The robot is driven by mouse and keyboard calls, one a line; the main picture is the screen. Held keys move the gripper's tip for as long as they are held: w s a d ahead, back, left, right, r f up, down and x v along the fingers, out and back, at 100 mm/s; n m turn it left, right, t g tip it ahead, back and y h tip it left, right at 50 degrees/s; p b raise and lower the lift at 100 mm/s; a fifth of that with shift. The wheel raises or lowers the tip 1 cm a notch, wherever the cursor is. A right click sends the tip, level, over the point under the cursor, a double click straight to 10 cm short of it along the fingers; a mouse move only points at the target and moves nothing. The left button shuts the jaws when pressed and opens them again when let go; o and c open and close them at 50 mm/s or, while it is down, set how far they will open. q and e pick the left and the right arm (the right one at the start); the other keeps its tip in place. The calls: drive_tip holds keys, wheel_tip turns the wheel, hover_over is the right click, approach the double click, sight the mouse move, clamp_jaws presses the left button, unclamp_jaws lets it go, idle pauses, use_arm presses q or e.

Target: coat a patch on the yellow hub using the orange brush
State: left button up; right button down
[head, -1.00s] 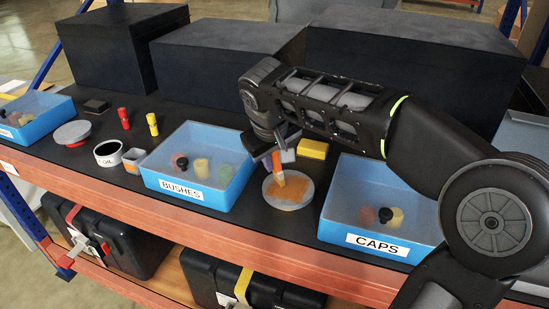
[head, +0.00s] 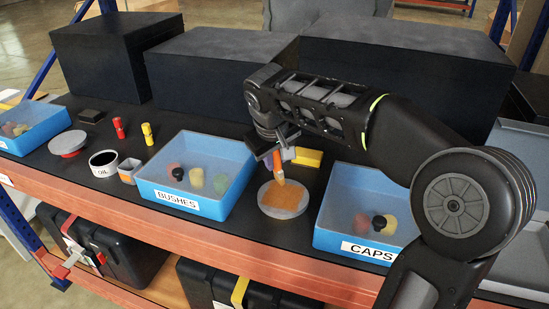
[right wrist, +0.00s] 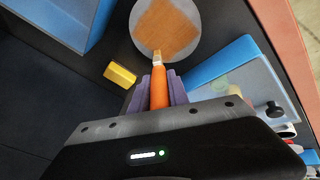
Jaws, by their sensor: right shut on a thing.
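My right gripper (head: 277,151) is shut on the orange brush (head: 278,165), which points down. In the right wrist view the orange handle (right wrist: 159,88) sits between the purple-grey fingers, and its pale tip overlaps the near edge of a round grey disc (right wrist: 192,38). The disc (head: 264,204) lies on the dark bench between the blue bins and bears a square orange patch (head: 285,200). Whether the tip touches it I cannot tell. I see no yellow on this disc. A yellow spool-shaped piece (head: 148,134) stands upright further left. My left gripper is not in view.
The BUSHES bin (head: 148,183) and the CAPS bin (head: 325,238) flank the disc. A yellow block (head: 307,157) lies behind it. Large dark boxes (head: 215,80) close off the back.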

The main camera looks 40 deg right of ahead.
drive_tip(key=shift+r+p, duration=2.15)
drive_tip(key=shift+r, duration=0.85)
drive_tip(key=shift+r+p, duration=1.15)
drive_tip(key=shift+r, duration=0.35)
